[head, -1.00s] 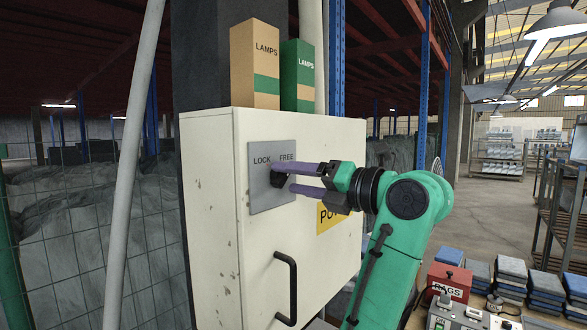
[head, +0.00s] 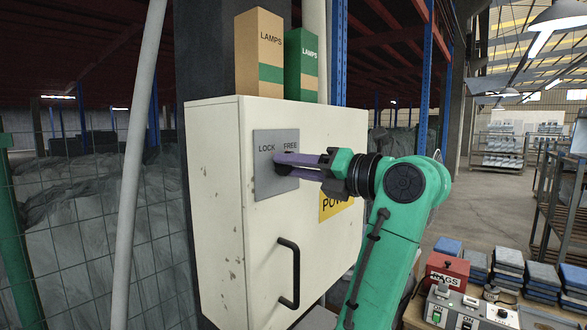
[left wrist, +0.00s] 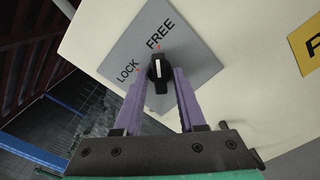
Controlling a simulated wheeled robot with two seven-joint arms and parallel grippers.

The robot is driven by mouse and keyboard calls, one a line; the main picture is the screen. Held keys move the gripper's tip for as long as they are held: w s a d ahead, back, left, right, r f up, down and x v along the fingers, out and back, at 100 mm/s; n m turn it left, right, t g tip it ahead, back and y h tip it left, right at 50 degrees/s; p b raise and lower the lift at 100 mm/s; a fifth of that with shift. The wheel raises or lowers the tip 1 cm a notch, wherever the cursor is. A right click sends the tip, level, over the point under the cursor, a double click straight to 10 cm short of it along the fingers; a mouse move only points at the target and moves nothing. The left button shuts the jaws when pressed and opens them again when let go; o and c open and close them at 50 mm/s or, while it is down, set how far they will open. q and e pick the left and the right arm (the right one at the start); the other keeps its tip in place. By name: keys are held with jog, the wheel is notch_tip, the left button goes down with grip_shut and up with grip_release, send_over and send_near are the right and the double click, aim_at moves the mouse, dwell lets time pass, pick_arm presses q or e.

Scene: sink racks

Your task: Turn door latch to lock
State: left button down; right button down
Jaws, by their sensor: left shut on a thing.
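The cream cabinet door (head: 265,225) carries a grey latch plate (head: 266,180) marked LOCK on the left and FREE on the right. In the left wrist view the black latch knob (left wrist: 160,82) sits on the plate, its white line toward the red mark by FREE. The LOCK mark is to its left. My left gripper (head: 284,163) has its purple fingers on either side of the knob, shut on it. In the head view the fingers hide most of the knob. My right gripper is not in view.
A black door handle (head: 296,275) sticks out below the plate. Two lamp boxes (head: 258,50) stand on the cabinet. A yellow sign (head: 335,205) is partly behind my left gripper. A bench with a red rags box (head: 446,270) and a switch box (head: 470,310) is at lower right.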

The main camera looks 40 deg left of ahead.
pick_arm(q)
jog(key=shift+w+r+n+b, duration=0.1)
jog(key=shift+n+b, duration=1.3)
jog(key=shift+n, duration=2.9)
jog(key=shift+w+r+n+b, duration=0.1)
jog(key=shift+n+b, duration=1.25)
jog(key=shift+n, duration=2.95)
jog(key=c, duration=0.5)
grip_release()
jog(key=shift+f, duration=0.1)
